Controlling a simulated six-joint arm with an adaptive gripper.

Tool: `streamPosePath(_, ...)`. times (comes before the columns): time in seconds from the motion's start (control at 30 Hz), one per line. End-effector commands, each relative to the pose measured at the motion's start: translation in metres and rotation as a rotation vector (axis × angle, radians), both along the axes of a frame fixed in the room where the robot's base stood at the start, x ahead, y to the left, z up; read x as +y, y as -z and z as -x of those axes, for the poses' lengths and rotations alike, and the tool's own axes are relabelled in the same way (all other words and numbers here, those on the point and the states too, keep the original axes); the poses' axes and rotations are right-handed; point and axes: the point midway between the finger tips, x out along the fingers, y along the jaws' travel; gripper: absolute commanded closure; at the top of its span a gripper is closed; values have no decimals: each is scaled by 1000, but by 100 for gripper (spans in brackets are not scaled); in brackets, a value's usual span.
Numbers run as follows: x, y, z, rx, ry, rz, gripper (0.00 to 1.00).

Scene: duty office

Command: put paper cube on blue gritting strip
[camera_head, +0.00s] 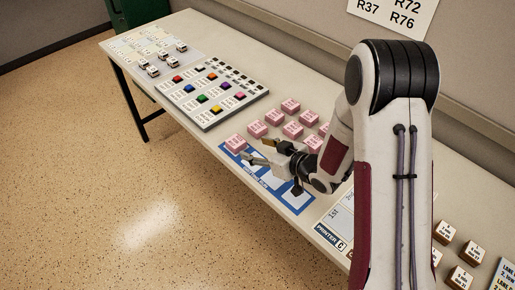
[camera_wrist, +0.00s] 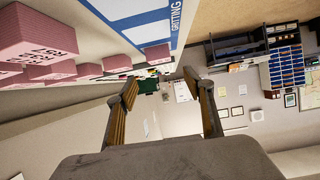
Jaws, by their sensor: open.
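Several pink paper cubes (camera_head: 257,129) with printed labels stand on the table behind the blue gritting strip (camera_head: 297,208). One pink cube (camera_head: 236,143) is at the strip's left end; I cannot tell whether it rests on the strip. In the wrist view, pink cubes (camera_wrist: 37,33) show at upper left, beside the blue-edged strip with white fields (camera_wrist: 138,30). My gripper (camera_head: 262,151) is open and above the strip, in front of the cubes. In the wrist view my gripper (camera_wrist: 165,98) has nothing between its fingers. My arm hides part of the cube group and strip.
A printer card (camera_head: 331,237) and brown-sided blocks (camera_head: 460,278) are to the right. The wall runs along the table's back.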

Motion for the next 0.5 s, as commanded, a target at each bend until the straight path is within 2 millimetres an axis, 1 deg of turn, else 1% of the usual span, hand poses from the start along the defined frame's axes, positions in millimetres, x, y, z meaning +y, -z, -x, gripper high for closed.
streamPosePath(0.37, 0, 0, 0, 0, 1, 0, 48)
streamPosePath(0.5, -3, -3, -2, -1, 9, 11, 48)
